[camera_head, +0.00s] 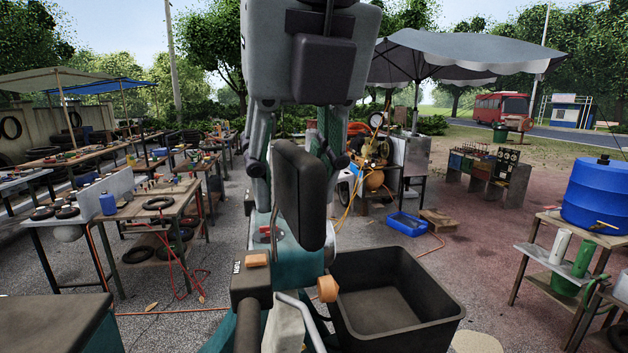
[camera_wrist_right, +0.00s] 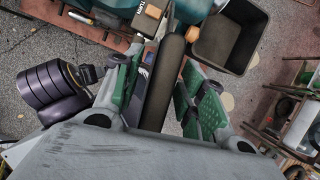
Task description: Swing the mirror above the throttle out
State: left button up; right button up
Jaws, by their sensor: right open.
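The mirror (camera_head: 300,195) is a dark, rounded upright panel in the middle of the head view, above the teal handlebar housing. In the wrist view the mirror (camera_wrist_right: 164,82) shows as a long dark narrow shape. My right gripper (camera_head: 295,165) comes down from above, its green-padded fingers on either side of the mirror's upper part. In the wrist view my right gripper (camera_wrist_right: 165,98) is open, with the mirror between its fingers. Contact cannot be told. The throttle cannot be clearly identified. My left gripper is not in view.
An open black bin (camera_head: 440,318) stands just right of the handlebar. A workbench (camera_head: 165,205) with tools is at left, and a blue barrel (camera_head: 597,195) on a stand is at right. The paved ground between them is mostly free, with hoses lying on it.

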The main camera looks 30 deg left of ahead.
jog(key=v, duration=1)
jog(key=shift+d, duration=0.1)
dwell(0.5)
